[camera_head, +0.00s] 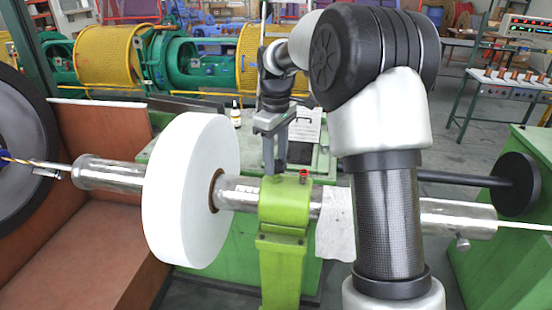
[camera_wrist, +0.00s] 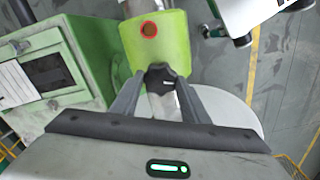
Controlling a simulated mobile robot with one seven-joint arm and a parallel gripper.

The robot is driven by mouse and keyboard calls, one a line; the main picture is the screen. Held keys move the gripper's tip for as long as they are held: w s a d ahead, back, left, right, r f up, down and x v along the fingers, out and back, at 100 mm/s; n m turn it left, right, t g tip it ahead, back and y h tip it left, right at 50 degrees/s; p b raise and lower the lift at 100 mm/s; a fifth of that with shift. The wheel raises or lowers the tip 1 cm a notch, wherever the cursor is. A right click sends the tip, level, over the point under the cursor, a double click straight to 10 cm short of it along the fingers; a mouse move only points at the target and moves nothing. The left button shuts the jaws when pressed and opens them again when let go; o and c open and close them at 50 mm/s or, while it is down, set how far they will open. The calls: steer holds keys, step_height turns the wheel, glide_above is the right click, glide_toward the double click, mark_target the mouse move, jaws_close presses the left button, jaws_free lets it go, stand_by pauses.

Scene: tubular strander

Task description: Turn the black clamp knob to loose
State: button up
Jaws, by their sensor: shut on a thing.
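The black clamp knob (camera_wrist: 160,74) shows in the wrist view at the near edge of the light green clamp block (camera_wrist: 152,38). My gripper (camera_wrist: 160,88) has its two fingers closed around the knob, one on each side. In the head view my gripper (camera_head: 275,168) points down at the top left of the green clamp block (camera_head: 285,207); there the fingers hide the knob. The block sits around a horizontal metal tube (camera_head: 237,192).
A large white disc (camera_head: 190,190) is on the tube left of the clamp. A pale cloth or sheet (camera_head: 336,222) hangs right of it. A green cabinet (camera_wrist: 58,68) stands beside the clamp. A dark bar with a black round end (camera_head: 516,184) lies at right.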

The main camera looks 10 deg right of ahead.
mark_target(276, 164)
steer(key=shift+r+n, duration=0.1)
steer(key=shift+n, duration=0.5)
steer(key=o, duration=1.1)
steer(key=shift+c, duration=0.2)
step_height(276, 164, up, 17)
steer(key=shift+r, duration=0.2)
